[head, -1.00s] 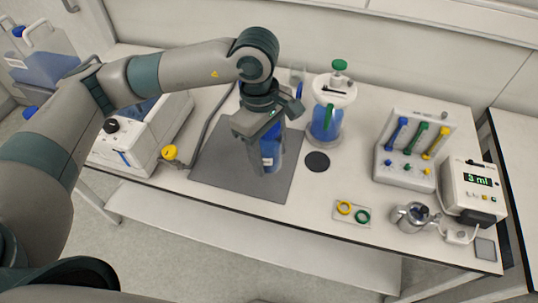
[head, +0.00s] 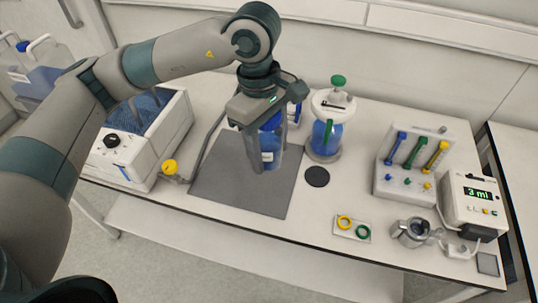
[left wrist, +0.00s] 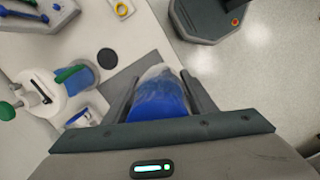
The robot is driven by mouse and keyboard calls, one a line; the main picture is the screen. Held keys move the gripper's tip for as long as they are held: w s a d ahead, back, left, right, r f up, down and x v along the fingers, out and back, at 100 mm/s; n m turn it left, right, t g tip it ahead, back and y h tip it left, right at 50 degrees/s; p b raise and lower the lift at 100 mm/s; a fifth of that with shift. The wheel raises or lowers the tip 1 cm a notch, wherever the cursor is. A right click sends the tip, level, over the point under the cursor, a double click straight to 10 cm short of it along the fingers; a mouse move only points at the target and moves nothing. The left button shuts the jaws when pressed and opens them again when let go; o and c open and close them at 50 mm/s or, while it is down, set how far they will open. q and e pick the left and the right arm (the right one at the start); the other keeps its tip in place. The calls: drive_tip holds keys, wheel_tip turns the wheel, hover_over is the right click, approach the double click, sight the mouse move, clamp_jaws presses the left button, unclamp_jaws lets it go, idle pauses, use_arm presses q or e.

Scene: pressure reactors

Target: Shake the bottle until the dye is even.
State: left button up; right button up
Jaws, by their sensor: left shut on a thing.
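The bottle (head: 269,150) is clear with blue liquid in it and a pale label. My left gripper (head: 262,158) is shut on it from above, over the grey mat (head: 220,184). In the left wrist view the bottle (left wrist: 160,98) lies between the two fingers (left wrist: 161,100); its liquid is deep blue at the near part, with a paler, clear part at the far end. I cannot tell whether the dye is even. The gripper hides part of the bottle. My right gripper is not in the head view.
A reactor vessel with a green knob (head: 326,128) stands right of the mat, beside a black disc (head: 317,177). A white bath (head: 160,155) stands at left. A valve rack (head: 405,178), a meter (head: 472,205), coloured rings (head: 352,228) and a metal cup (head: 410,233) occupy the right side.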

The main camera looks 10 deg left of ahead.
use_arm(q)
wheel_tip(320, 180, down, 7)
wheel_tip(320, 180, up, 7)
drive_tip(key=shift+w+r, duration=0.15)
drive_tip(key=shift+s, duration=0.2)
wheel_tip(320, 180, down, 7)
drive_tip(key=r, duration=0.7)
drive_tip(key=shift+w+r, duration=0.1)
drive_tip(key=shift+w, duration=0.1)
drive_tip(key=shift+s, duration=0.2)
wheel_tip(320, 180, down, 7)
drive_tip(key=r, duration=0.7)
drive_tip(key=shift+w, duration=0.2)
drive_tip(key=shift+s, duration=0.2)
wheel_tip(320, 180, down, 7)
